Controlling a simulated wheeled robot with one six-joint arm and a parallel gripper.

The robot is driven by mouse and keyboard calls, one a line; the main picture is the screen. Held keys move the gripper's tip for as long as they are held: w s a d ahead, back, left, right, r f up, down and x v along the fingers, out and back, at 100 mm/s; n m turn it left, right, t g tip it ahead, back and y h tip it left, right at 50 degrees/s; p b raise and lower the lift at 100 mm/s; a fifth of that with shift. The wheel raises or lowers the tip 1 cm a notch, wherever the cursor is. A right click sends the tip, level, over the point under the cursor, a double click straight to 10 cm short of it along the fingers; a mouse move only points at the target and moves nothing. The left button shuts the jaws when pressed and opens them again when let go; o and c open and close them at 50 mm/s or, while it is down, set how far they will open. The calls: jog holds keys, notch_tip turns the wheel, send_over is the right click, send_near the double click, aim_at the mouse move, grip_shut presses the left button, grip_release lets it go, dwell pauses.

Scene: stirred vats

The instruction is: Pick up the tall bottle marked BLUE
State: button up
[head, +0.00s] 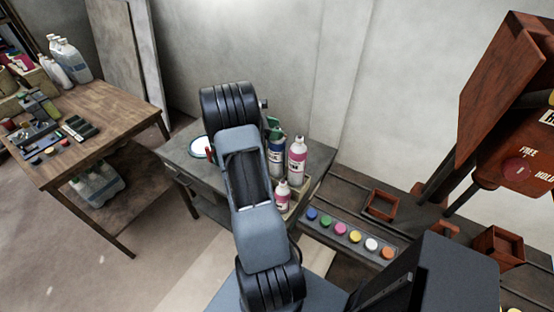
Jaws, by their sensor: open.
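A tall white bottle with a dark blue label (276,152) stands on the grey side table in the head view, just right of my arm. Its lettering is too small to read surely, and my arm is close to its left side in the picture. A tall white bottle with a pink label (297,157) stands to its right. A green-topped container (273,124) shows behind the blue-labelled one. A shorter pink-labelled bottle (282,196) stands in front. My arm crosses the middle of the picture, but my gripper does not show.
The bottles stand at a shallow tray (302,203) on the grey table (318,158). A row of coloured caps (340,229) and a small red-brown box (381,204) lie to the right. A wooden table (110,102) with bottles and tools stands left. Wall behind.

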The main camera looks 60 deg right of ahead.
jog(key=shift+s+d+f, duration=0.25)
jog(key=shift+d, duration=0.05)
jog(key=shift+c, duration=0.3)
grip_shut()
jog(key=shift+r, duration=0.1)
dwell(0.3)
